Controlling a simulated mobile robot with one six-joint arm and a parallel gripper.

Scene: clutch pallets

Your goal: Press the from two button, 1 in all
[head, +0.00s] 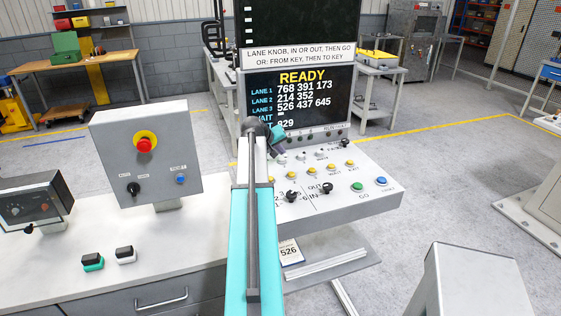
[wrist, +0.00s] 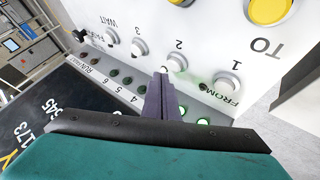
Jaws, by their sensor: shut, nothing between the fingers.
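The from two button (wrist: 177,62) is a white round button under the printed 2 in the wrist view. My gripper (wrist: 163,74) has its dark purple fingers shut together and empty. Their tips are right at this button and cover part of it. I cannot tell whether they touch it. In the head view my gripper (head: 279,149) is over the upper left of the sloped button panel (head: 370,190). My arm hides part of the panel there.
The from 1 button (wrist: 228,84) and from 3 button (wrist: 140,48) flank the from two button. Yellow buttons (head: 331,166) form a row nearer. Black knobs, a green button (head: 357,187) and a blue button (head: 381,181) are below. The screen (head: 300,98) behind reads READY.

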